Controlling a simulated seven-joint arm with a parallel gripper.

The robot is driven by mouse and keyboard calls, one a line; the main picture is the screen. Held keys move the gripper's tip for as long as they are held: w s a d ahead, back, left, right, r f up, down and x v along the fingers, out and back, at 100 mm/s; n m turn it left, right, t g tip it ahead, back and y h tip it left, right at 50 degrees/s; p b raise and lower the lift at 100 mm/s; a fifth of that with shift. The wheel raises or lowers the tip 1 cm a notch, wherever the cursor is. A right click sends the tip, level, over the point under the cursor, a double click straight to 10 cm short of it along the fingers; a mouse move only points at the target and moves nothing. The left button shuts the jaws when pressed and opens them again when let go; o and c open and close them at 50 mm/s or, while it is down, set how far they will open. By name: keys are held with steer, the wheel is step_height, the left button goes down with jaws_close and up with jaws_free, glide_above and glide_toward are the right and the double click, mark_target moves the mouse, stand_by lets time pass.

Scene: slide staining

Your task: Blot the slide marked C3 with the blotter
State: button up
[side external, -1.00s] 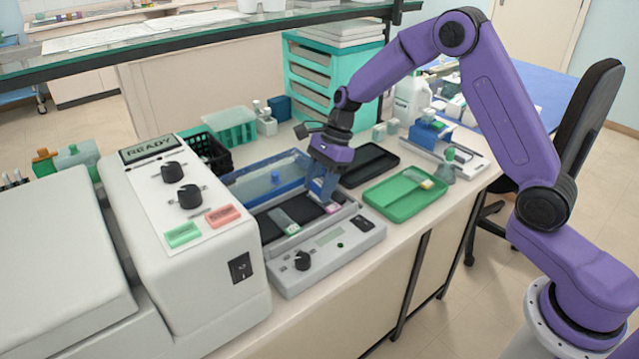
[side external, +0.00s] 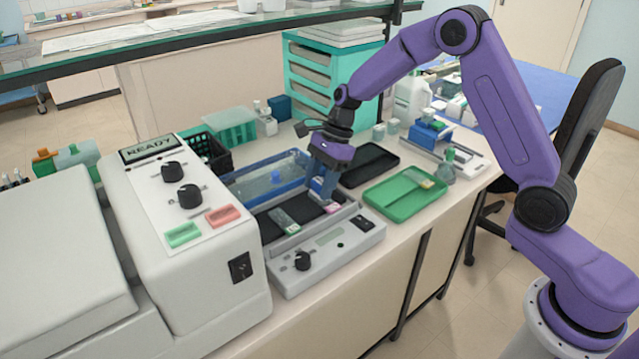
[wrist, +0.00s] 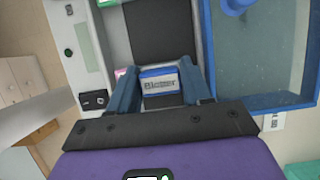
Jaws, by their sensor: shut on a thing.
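My gripper (side external: 324,190) is over the right part of the black plate of the grey slide warmer. In the wrist view my gripper (wrist: 159,70) is shut on the blotter (wrist: 160,83), a small blue-and-white block with its name on top. A slide with a pink label (side external: 333,208) lies at or just below the fingers, mostly hidden; its pink end (wrist: 120,72) also shows in the wrist view. Another slide with a green label (side external: 285,222) lies to the left on the plate. I cannot read the slide marks or tell whether the blotter touches the slide.
The grey warmer (side external: 335,250) has a knob and display at its front. A blue-rimmed water bath (side external: 255,184) stands behind it. A black tray (side external: 369,165) and a green tray (side external: 395,203) lie to the right. A white machine (side external: 195,250) stands close on the left.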

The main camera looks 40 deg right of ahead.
steer(key=shift+r, duration=3.25)
